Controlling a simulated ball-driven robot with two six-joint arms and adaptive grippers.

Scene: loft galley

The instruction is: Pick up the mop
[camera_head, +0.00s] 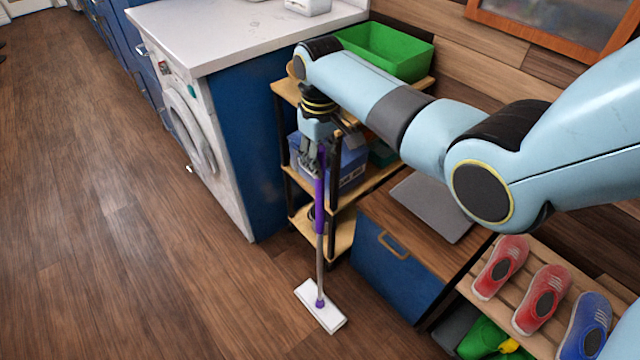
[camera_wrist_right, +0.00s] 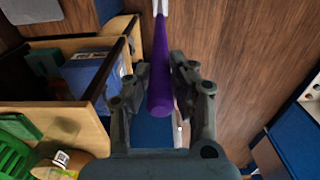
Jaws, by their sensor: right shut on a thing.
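The mop (camera_head: 319,250) stands nearly upright on the floor in front of the shelf rack, with a purple handle, a grey lower pole and a flat white head. My right gripper (camera_head: 313,150) is at the top of the purple handle and is shut on it. In the right wrist view the purple handle (camera_wrist_right: 160,75) lies between the two fingers of my right gripper (camera_wrist_right: 160,75). The mop's head is at the floor in the head view; whether it touches cannot be told. My left gripper is not in view.
The wooden shelf rack (camera_head: 345,198) with a green bin (camera_head: 385,52) and a blue box (camera_head: 340,165) is close behind the gripper. A washing machine (camera_head: 195,140) stands to the left. A blue cabinet (camera_head: 398,275) and a shoe rack (camera_head: 500,300) are at right. Floor at left is clear.

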